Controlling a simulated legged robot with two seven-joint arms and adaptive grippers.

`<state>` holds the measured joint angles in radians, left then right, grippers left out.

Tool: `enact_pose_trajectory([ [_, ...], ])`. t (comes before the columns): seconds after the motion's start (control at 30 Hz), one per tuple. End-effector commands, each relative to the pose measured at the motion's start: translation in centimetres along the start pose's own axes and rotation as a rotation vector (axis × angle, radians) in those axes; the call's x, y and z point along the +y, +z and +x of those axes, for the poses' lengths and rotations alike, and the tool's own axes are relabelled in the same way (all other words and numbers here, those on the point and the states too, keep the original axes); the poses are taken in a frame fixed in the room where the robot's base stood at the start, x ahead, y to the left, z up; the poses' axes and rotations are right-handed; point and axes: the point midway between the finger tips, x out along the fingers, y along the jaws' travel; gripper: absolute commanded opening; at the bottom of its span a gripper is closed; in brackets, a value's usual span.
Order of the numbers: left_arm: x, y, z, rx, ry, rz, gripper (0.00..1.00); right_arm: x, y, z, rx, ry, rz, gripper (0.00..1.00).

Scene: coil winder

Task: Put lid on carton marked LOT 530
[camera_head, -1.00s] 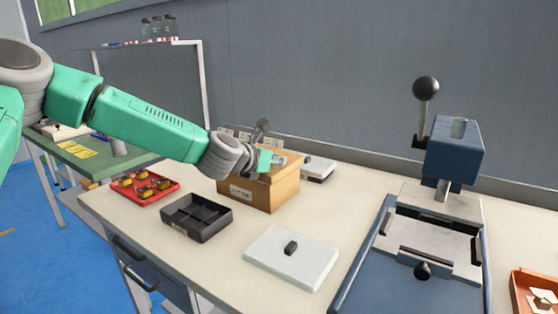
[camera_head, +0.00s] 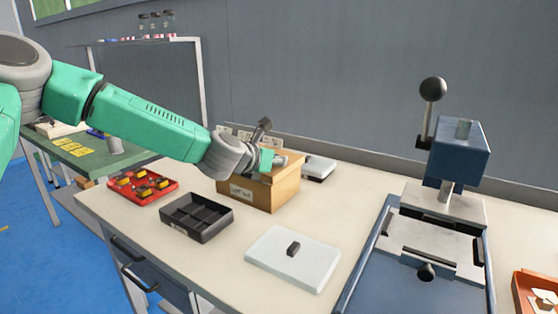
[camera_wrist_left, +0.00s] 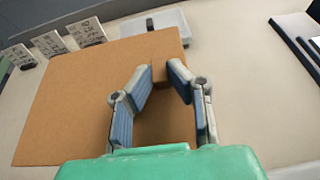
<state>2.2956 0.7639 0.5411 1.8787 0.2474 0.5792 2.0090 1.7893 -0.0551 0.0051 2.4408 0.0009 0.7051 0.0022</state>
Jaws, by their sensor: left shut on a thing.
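The brown carton (camera_head: 272,196) stands on the bench and has a pale label on its front, too small to read surely. A flat brown lid (camera_wrist_left: 85,95) fills much of the left wrist view. In the head view the lid (camera_head: 291,163) is at the carton's top; I cannot tell whether it is fully seated. My left gripper (camera_wrist_left: 161,72) is above the lid, its fingertips closed on a small brown knob (camera_wrist_left: 160,75). In the head view my left gripper (camera_head: 274,160) is at the carton's top, partly hidden by its own wrist. My right gripper is not in view.
A black divided tray (camera_head: 197,232) and a red tray (camera_head: 126,194) with parts lie left of the carton. A pale slab with a dark knob (camera_head: 293,249) lies in front. A blue lever press (camera_head: 455,155) stands right. A white box (camera_head: 319,165) is behind.

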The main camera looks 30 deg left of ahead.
Motion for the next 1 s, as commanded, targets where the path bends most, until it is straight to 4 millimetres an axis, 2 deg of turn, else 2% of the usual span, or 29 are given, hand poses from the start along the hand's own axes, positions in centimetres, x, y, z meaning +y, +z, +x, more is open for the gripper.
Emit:
enact_pose_trajectory([
  [0.27, -0.5, 0.2, 0.0, 0.002, 0.01, 0.002, 0.0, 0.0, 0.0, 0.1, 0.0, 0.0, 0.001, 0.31],
  [1.0, 0.8, -0.3, 0.0, 0.002, 0.011, 0.0, 0.0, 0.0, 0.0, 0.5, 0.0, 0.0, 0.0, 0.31],
])
